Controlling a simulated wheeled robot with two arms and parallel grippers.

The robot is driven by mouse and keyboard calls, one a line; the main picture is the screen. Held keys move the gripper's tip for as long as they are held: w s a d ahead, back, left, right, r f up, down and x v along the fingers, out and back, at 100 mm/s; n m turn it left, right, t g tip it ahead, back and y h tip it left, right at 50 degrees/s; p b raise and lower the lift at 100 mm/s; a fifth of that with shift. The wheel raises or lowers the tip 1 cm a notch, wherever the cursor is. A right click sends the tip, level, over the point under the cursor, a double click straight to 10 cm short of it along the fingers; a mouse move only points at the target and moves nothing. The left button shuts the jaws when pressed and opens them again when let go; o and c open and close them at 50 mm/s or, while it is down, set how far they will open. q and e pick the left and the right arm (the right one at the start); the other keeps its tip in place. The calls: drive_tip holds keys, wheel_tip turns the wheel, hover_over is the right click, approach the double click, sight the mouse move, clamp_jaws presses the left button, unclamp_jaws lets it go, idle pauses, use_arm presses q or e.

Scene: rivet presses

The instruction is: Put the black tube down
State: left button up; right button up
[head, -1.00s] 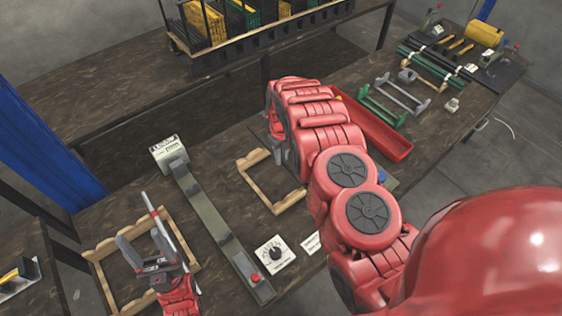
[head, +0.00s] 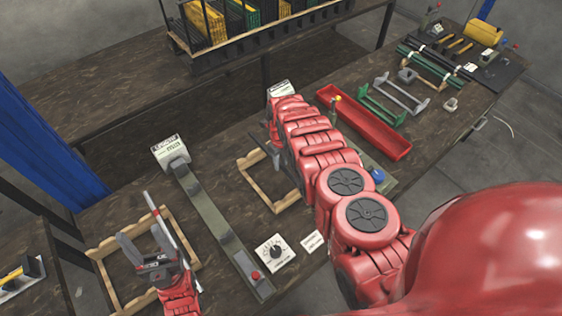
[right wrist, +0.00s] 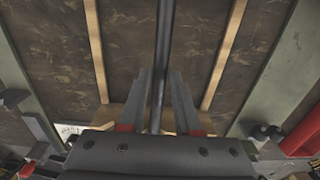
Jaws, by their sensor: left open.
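A black tube (right wrist: 164,45) shows in the right wrist view. It runs from the top edge down between the two fingers of my right gripper (right wrist: 160,75) and lies between the two rails of a wooden frame. I cannot tell whether the fingers press on it. My left gripper (head: 143,234) is open at the lower left, over another wooden frame (head: 103,250).
A press (head: 212,215) with a red button stands between the two frames. A red tray (head: 365,124), a green rack (head: 382,107) and several dark tubes (head: 432,66) lie further right. A crate rack stands behind.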

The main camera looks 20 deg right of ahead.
drive_tip(key=shift+o, duration=1.2)
drive_tip(key=shift+r, duration=0.15)
